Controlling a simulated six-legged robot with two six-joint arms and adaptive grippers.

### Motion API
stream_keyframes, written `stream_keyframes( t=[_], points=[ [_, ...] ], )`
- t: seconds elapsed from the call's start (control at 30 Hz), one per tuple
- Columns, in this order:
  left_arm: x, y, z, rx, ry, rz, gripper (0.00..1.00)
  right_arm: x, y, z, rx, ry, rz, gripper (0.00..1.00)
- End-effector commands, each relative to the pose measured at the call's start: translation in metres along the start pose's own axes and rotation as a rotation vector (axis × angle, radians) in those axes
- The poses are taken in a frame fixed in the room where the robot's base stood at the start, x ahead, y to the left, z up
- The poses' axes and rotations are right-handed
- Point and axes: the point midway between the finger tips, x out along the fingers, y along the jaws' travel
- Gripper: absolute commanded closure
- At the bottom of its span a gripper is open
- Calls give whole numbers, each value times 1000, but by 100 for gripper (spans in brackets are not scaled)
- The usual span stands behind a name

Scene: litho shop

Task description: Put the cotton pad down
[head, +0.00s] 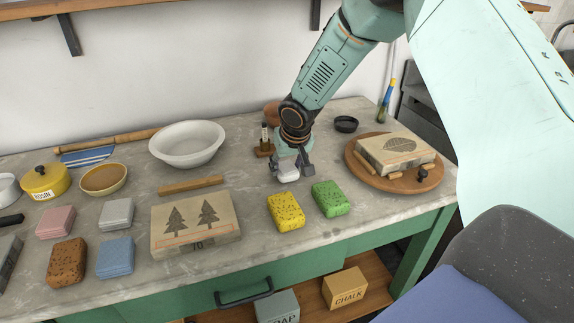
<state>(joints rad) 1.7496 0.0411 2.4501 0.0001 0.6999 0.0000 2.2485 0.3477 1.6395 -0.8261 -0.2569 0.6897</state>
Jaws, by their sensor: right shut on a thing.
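My right gripper (290,166) comes down from the upper right over the middle of the grey worktop (330,250). It is shut on a small white block, which I take to be the cotton pad (288,174). The pad is at or just above the worktop; I cannot tell whether it touches. It is behind the yellow sponge (286,211) and the green sponge (331,199). My left gripper is not in the picture.
A litho stone with two trees (195,224) lies left of the sponges. A round wooden board (369,179) carrying a leaf-marked stone (395,152) is to the right. A white bowl (187,144) stands at the back. Coloured pads and sponges lie at the left.

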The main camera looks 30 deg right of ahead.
Motion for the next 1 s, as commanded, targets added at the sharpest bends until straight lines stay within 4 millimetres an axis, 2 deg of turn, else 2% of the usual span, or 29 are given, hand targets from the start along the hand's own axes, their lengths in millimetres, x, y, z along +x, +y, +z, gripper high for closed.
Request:
stream_keyframes(
  t=[0.1,0.13,0.4,0.77,0.87,1.0],
  points=[
    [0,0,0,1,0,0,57,0,0,0,1,0,0,74],
    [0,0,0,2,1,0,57,0,0,0,1,0,0,48],
    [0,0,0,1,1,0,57,0,0,0,0,0,0,26],
    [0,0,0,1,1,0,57,-3,0,0,1,0,-1,26],
    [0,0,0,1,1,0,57,-14,0,-1,1,2,-2,26],
    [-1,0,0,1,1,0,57,-38,0,-2,1,3,-3,26]
  ],
)
